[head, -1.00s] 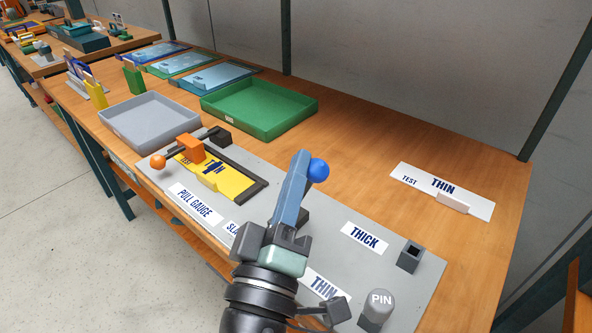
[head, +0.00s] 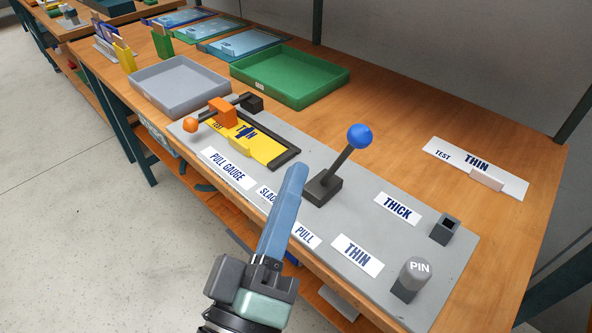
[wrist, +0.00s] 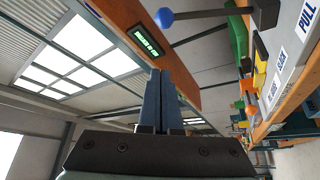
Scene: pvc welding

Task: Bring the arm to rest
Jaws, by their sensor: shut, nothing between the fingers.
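My gripper (head: 295,172) has long blue fingers held together with nothing between them. In the head view it is in front of the grey panel (head: 400,290), near the panel's front edge, pointing up and away. The wrist view shows the shut fingers (wrist: 161,80) from behind, pointing into open space. The lever with the blue ball (head: 359,137) stands on its dark base behind the gripper, leaning right, apart from the fingers. The blue ball also shows in the wrist view (wrist: 164,18).
The panel carries a yellow test piece (head: 245,142) in a pull gauge with an orange clamp (head: 222,111), a grey pin (head: 412,275) and a small square socket (head: 446,229). A grey tray (head: 180,88) and a green tray (head: 290,75) stand behind. The floor at left is clear.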

